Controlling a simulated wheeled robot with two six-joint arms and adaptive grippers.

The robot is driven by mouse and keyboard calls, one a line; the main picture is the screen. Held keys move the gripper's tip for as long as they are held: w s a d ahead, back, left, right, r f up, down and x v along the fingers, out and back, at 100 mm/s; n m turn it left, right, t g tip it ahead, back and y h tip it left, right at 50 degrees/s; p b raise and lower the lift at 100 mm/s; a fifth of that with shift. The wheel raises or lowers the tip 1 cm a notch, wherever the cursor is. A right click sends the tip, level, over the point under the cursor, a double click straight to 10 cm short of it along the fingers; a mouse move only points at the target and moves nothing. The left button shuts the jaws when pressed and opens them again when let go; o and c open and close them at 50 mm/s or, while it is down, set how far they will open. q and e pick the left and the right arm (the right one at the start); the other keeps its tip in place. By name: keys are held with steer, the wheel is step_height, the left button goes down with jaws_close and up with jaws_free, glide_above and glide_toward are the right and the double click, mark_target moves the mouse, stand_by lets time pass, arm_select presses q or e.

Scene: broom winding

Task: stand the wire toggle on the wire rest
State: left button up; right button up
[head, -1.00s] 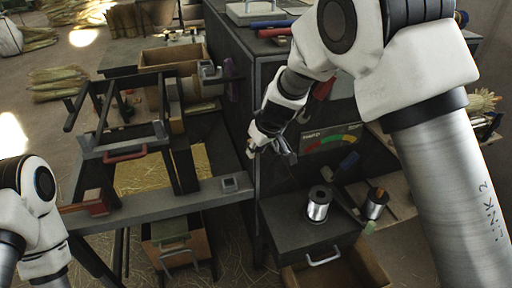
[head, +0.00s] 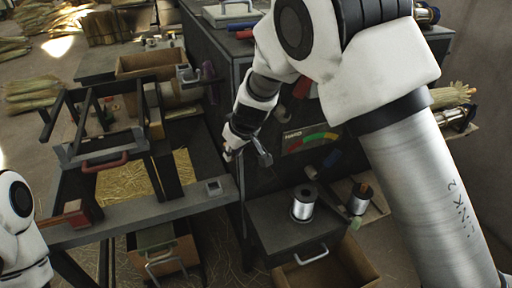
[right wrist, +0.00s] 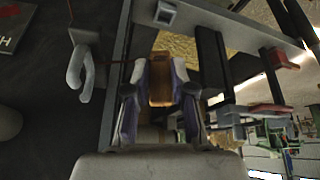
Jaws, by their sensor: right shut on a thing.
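My right gripper (head: 228,154) hangs above the right end of the grey bench beam, beside the dark cabinet. In the right wrist view its fingers (right wrist: 159,85) are shut on a brown-orange block, which I take to be the wire toggle (right wrist: 160,80). A thin reddish line runs left from it towards a grey hook (right wrist: 80,72). A small square grey fitting, likely the wire rest (head: 214,187), sits on the beam's right end; it also shows in the wrist view (right wrist: 165,13). The toggle is apart from it. My left gripper is out of view.
The dark cabinet (head: 300,104) stands right of the beam. A wire spool (head: 304,203) sits on the grey drawer box below, with another spool (head: 360,197) beside it. A red-handled dark frame (head: 105,163) rises on the bench. The beam (head: 150,215) is mostly clear.

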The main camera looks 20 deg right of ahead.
steer(key=a+b, duration=0.1)
steer(key=a, duration=0.3)
steer(key=shift+a, duration=0.15)
steer(key=shift+f, duration=0.1)
steer(key=w+f, duration=0.7)
steer(key=f, duration=0.2)
steer(key=shift+f, duration=0.25)
stand_by(0.7)
